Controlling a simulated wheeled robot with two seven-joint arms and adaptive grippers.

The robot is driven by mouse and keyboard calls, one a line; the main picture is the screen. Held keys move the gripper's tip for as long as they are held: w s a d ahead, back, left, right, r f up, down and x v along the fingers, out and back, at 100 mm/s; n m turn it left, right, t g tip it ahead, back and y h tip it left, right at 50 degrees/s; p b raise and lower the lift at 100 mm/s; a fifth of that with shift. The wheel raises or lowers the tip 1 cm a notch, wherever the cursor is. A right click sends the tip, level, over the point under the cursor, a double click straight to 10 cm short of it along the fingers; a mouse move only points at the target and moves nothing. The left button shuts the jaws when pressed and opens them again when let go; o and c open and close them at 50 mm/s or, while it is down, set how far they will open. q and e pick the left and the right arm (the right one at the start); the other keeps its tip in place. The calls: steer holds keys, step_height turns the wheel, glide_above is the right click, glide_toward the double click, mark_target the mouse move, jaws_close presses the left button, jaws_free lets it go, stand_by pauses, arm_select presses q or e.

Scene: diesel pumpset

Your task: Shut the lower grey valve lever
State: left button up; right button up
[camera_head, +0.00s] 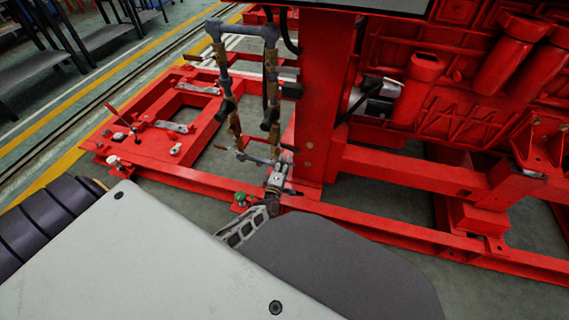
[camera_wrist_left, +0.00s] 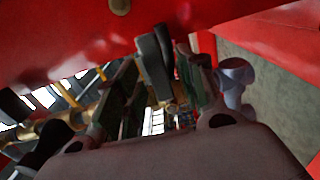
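My left gripper (camera_head: 270,203) reaches in low by the red frame, at the foot of the pipework. It also shows in the left wrist view (camera_wrist_left: 160,88), with its two dark fingers spread apart. A dark grey lever (camera_wrist_left: 152,62) stands between the fingers, nearer the right one; I cannot tell whether they touch. In the head view, a grey metal valve (camera_head: 278,179) sits just beyond the gripper at the bottom of the pipes; its lever is hard to make out there. My right gripper is not in view.
A thick red post (camera_head: 322,100) stands right behind the valve. Brass and grey pipes (camera_head: 228,95) rise on its left. A red base rail (camera_head: 390,236) runs below, and the red engine (camera_head: 450,90) fills the right. A brass fitting (camera_wrist_left: 52,131) is close to the left finger.

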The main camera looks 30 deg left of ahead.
arm_select(q)
steer(key=v, duration=1.1)
stand_by(0.3)
steer(key=shift+s+d, duration=0.1)
steer(key=shift+s, duration=0.05)
